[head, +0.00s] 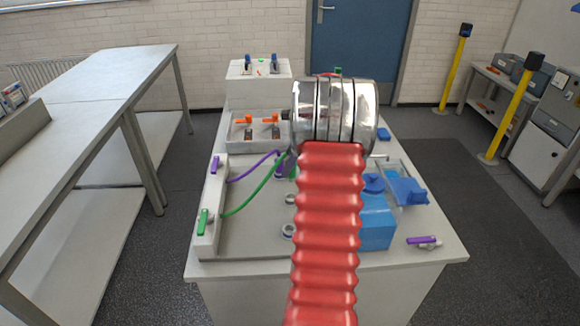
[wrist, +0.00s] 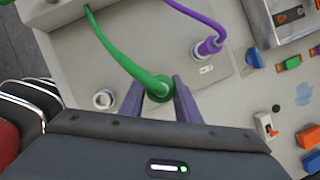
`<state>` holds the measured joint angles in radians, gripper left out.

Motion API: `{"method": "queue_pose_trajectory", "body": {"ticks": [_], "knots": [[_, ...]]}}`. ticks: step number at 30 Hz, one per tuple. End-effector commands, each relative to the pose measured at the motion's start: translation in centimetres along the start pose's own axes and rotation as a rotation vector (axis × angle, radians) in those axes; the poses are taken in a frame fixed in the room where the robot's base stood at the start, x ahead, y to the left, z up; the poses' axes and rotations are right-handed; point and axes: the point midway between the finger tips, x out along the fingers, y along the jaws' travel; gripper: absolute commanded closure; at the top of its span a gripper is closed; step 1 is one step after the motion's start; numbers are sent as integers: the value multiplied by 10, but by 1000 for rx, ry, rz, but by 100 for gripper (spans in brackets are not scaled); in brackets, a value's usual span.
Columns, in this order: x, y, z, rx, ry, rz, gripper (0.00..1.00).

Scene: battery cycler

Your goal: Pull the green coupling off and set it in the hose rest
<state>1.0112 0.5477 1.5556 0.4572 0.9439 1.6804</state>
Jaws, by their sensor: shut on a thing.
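In the wrist view, the green coupling (wrist: 160,86) is between the two dark purple-grey fingers of my gripper (wrist: 157,95), which is shut on it. Its green hose (wrist: 115,50) curves up and left. Whether the coupling is seated on a port below cannot be told. In the head view, my red and chrome arm hides the gripper and coupling; the green hose (head: 255,191) runs behind it from a pale block (head: 208,240) at the bench's left. I cannot identify the hose rest with certainty.
A purple coupling (wrist: 208,46) stands on the panel up and right of my gripper. A bare round port (wrist: 104,99) is to the left. A blue box (head: 375,225) and a purple-handled piece (head: 422,240) are on the bench's right side.

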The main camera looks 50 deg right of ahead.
Motion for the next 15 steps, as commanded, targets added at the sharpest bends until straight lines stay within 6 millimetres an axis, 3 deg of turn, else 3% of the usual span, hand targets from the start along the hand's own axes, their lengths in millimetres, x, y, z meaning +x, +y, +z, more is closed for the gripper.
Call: {"method": "queue_pose_trajectory", "body": {"ticks": [15], "knots": [[28,1,-11,-2,0,2,100]]}}
